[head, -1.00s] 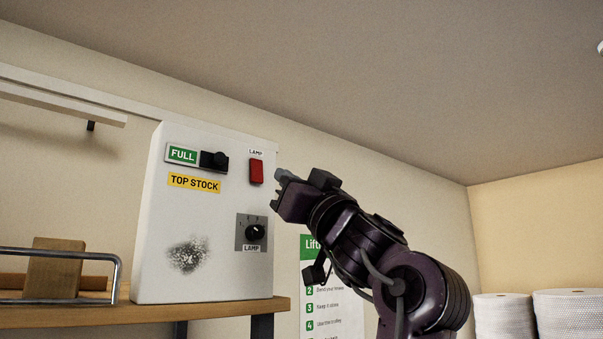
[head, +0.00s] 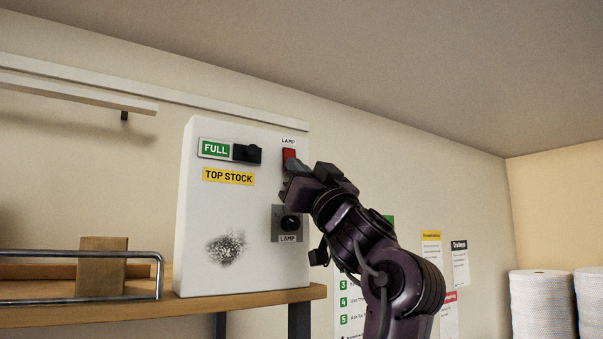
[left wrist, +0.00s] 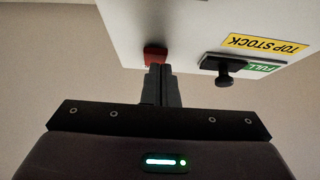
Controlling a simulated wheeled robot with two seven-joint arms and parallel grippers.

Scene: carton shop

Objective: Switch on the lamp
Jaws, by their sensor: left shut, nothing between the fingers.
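A white panel box (head: 240,275) stands on a wooden shelf. A red rocker switch (head: 289,155) labelled LAMP is at its upper right. A black rotary knob (head: 290,222), also labelled LAMP, is below it. My left gripper (head: 291,166) is shut and empty, its fingertips over the lower part of the red switch. In the left wrist view the shut fingers (left wrist: 160,72) point at the red switch (left wrist: 155,54) and overlap its edge; I cannot tell whether they touch it. The lamp itself is not in view. My right gripper is not in view.
A black slide knob (head: 247,153) beside a green FULL sign sits left of the switch. The wooden shelf (head: 250,302) has a metal rail (head: 80,254) and a wooden block (head: 103,268). Posters (head: 431,247) and white rolls (head: 541,300) are at the right.

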